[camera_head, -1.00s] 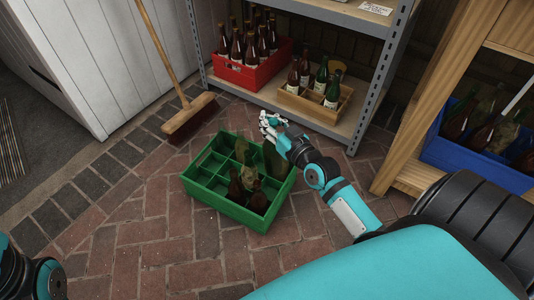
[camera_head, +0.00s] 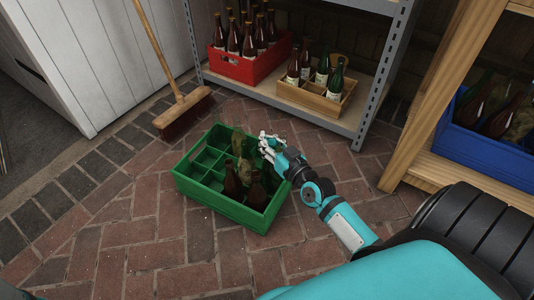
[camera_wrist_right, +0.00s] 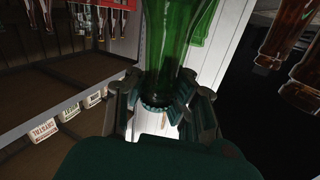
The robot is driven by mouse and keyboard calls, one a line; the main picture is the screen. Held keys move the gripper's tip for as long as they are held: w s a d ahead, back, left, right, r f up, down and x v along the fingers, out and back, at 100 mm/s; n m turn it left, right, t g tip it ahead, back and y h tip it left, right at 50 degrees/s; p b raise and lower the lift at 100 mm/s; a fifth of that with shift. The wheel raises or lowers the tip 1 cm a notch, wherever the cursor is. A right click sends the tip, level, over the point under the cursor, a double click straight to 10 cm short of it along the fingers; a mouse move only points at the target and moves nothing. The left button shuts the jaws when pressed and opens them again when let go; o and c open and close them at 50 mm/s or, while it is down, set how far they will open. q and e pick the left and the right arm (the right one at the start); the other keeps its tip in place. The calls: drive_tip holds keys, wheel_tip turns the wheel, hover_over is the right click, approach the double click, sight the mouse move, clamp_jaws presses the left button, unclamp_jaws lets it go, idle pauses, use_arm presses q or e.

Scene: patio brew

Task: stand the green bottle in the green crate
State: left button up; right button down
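The green crate (camera_head: 228,208) stands on the brick floor in the head view, with several brown and olive bottles in its right-hand compartments and empty ones on its left. My right gripper (camera_head: 266,143) is over the crate's back right part. In the right wrist view, its fingers (camera_wrist_right: 155,95) are shut around the narrow end of the green bottle (camera_wrist_right: 172,45), whose wider part runs toward the top of the picture. In the head view, the hand and other bottles largely hide this bottle; I cannot tell whether its base touches the crate floor. My left gripper is out of view.
A metal shelf (camera_head: 372,95) behind holds a red crate (camera_head: 238,75) and a wooden crate (camera_head: 312,104), both with bottles. A broom (camera_head: 184,112) stands behind the crate. A blue crate (camera_head: 480,150) sits in a wooden rack at right. The floor in front is clear.

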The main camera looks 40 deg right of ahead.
sight(271, 167)
wheel_tip(271, 167, down, 4)
drive_tip(key=b, duration=0.3)
drive_tip(key=shift+r, duration=0.15)
drive_tip(key=c, duration=2)
unclamp_jaws()
drive_tip(key=o, duration=0.7)
